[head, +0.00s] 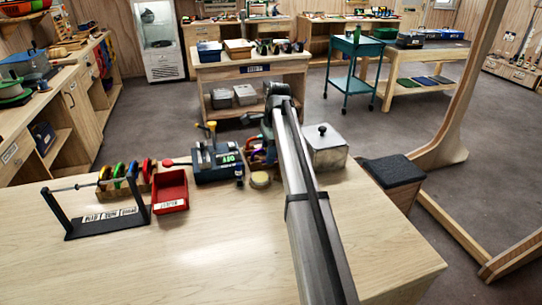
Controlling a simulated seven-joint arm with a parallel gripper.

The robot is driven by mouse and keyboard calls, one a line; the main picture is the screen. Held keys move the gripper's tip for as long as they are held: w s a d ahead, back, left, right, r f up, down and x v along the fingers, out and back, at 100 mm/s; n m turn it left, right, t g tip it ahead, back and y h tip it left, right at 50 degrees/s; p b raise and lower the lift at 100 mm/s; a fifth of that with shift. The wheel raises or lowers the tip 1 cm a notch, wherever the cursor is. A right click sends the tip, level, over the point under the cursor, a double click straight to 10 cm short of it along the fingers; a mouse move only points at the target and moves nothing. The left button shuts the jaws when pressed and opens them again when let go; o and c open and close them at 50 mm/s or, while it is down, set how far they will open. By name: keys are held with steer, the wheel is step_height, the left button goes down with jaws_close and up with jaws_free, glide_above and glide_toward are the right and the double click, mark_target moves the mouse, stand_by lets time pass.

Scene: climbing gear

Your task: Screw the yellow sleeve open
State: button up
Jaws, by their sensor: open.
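A small upright yellow part (211,126), likely the yellow sleeve, stands on top of a dark blue-grey fixture (217,160) at the back of the bench. It is too small to tell how far it is screwed. A red-tipped rod points at the fixture from the left. My gripper (258,138) is at the far end of my arm, to the right of the fixture and apart from the yellow part. It is open, though its fingers are mostly hidden by my arm and hard to make out.
A black rack (107,216) with coloured rings behind it and a red tray (170,191) stand left of the fixture. A yellowish round item (260,180), a wooden box and a metal box (325,148) stand near my arm. The front of the bench (190,265) is clear.

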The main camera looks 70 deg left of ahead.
steer(key=shift+d, duration=0.2)
steer(key=shift+r, duration=1.4)
steer(key=shift+a, duration=0.15)
steer(key=shift+a, duration=0.55)
steer(key=shift+f, duration=0.1)
steer(key=shift+f, duration=1.3)
